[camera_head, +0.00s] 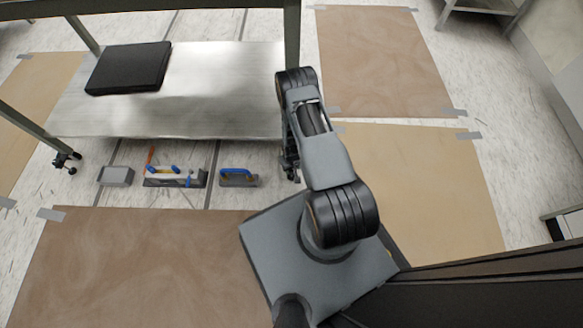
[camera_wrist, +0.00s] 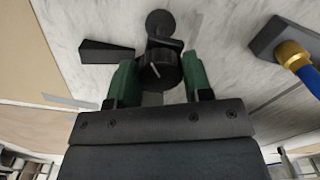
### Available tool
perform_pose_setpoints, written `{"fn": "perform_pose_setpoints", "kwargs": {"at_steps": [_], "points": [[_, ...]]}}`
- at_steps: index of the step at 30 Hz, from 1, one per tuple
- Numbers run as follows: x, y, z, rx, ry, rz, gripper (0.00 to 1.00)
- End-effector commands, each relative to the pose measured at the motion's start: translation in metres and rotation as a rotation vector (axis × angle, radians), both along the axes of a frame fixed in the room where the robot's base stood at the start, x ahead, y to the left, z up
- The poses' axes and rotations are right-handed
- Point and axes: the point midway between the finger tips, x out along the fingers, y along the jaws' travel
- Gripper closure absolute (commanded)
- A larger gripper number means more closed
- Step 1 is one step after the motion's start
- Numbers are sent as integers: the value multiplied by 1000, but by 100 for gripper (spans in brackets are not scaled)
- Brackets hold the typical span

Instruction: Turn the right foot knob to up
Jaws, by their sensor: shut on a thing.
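The right foot knob (camera_wrist: 160,70) is black, with a ribbed rim and a short white line on its face. In the wrist view it sits between the two green fingers of my gripper (camera_wrist: 160,80), which are shut on it. A round black foot part (camera_wrist: 160,22) shows beyond the knob on the pale floor. In the head view my arm covers most of the right foot, by the table's right leg. The left foot (camera_head: 67,160) is in plain view at the table's other front leg.
A steel table with a low shelf (camera_head: 210,85) holds a black slab (camera_head: 128,67). Several tools, including a blue-handled float (camera_head: 239,178), lie on the floor before it. Brown sheets are taped down.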

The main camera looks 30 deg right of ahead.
Motion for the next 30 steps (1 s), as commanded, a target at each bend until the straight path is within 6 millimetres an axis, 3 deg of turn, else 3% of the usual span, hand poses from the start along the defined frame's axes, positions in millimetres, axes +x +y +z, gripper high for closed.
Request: {"fn": "perform_pose_setpoints", "kwargs": {"at_steps": [18,30], "points": [[2,-1,0,-3,-5,576,78],[3,-2,0,-3,-5,851,78]]}}
